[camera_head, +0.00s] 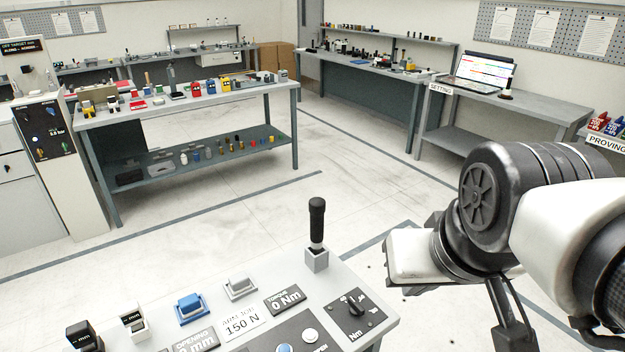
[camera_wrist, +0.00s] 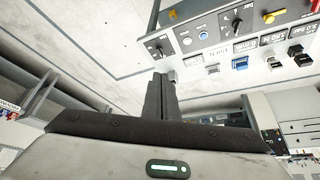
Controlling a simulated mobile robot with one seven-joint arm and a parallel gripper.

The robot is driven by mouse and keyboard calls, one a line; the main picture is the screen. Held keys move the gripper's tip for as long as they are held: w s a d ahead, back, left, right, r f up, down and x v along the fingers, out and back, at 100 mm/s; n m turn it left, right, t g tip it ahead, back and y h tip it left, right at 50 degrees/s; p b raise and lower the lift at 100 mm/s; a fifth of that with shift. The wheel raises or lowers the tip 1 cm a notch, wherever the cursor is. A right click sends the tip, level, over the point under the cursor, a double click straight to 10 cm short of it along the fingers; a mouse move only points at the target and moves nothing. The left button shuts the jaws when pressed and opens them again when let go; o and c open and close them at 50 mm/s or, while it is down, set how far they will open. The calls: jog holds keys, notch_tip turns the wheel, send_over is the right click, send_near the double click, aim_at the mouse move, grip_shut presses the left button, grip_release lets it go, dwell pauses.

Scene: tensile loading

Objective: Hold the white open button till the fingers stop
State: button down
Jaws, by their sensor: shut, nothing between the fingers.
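The white open button (camera_head: 310,335) is a small round button on the dark panel at the bottom edge of the head view, beside a partly cut-off "OPEN" label. A blue round button (camera_head: 285,348) is to its left. In the wrist view the white button (camera_wrist: 186,41) shows beside the blue button (camera_wrist: 203,35), above and right of my fingertips. My gripper (camera_wrist: 162,78) is shut and empty, its dark fingers together. The fingertips appear apart from the white button. Whether the button is pressed in cannot be told.
A black-handled lever (camera_head: 317,225) stands upright at the console's back edge. A torque knob (camera_head: 355,304) is right of the white button. Blue (camera_head: 190,308) and grey (camera_head: 240,288) blocks sit on the console (camera_head: 345,272). Open floor lies beyond.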

jog(key=w+d+f+n+t+h+b, duration=0.1)
jog(key=w+d+f+n+b, duration=0.15)
jog(key=w+f, duration=0.3)
jog(key=w+d+f+n+t+h+b, duration=0.1)
jog(key=w+f+n+b, duration=0.1)
jog(key=w+f+b, duration=0.35)
jog(key=n+g+y+b, duration=0.1)
jog(key=n+y+b, duration=0.7)
jog(key=n, duration=0.6)
send_over(314, 336)
jog(key=p, duration=0.1)
notch_tip(314, 336, down, 24)
jog(key=shift+y, duration=0.3)
jog(key=shift+m, duration=0.25)
notch_tip(314, 336, down, 9)
jog(key=b, duration=0.8)
jog(key=shift+r, duration=0.2)
